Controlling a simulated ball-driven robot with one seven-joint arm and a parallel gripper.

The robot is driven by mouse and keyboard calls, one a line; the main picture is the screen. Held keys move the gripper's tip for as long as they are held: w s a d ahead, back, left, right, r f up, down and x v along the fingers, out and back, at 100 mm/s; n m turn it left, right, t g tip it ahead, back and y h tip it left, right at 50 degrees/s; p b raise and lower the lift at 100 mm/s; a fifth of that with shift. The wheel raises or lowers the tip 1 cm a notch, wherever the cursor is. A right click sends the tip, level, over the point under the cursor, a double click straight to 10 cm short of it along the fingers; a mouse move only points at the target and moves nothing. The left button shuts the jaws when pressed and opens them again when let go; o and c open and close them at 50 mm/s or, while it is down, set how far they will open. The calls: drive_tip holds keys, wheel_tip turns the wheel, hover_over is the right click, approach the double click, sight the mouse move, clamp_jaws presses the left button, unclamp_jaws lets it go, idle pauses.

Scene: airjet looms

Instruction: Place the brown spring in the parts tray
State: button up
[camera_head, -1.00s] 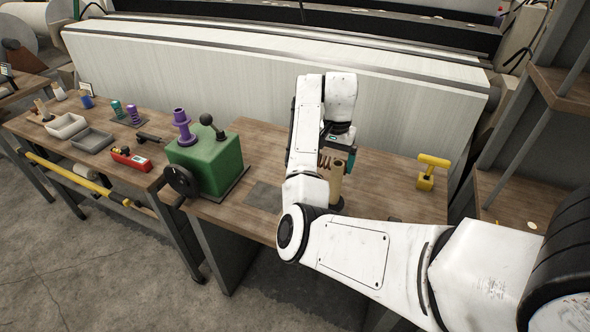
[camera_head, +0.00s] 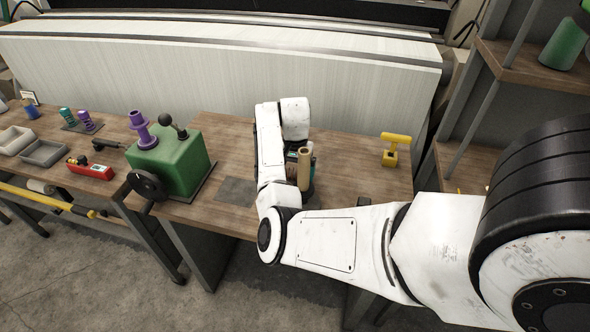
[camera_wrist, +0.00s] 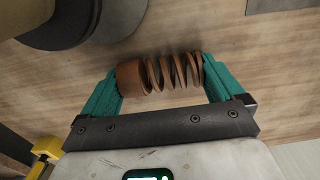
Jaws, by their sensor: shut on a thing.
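The brown spring (camera_wrist: 160,73) lies crosswise between the teal fingers of my gripper (camera_wrist: 162,78) in the wrist view, one finger at each end. Wood tabletop shows behind it; I cannot tell whether they touch. In the head view my gripper (camera_head: 291,157) is low over the right bench, behind a tan post, and the spring is hidden there. Two open trays stand on the left bench: a pale one (camera_head: 9,148) and a grey one (camera_head: 44,163). I cannot tell which is the parts tray.
The tan post (camera_head: 304,170) stands close to my gripper. A green block machine (camera_head: 170,165) with a purple spool stands between it and the trays. A red device (camera_head: 91,169), purple spring (camera_head: 87,121) and teal spring (camera_head: 67,116) are near the trays.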

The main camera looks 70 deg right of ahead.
drive_tip(key=shift+f, duration=0.15)
drive_tip(key=o, duration=0.8)
drive_tip(key=shift+c, duration=0.2)
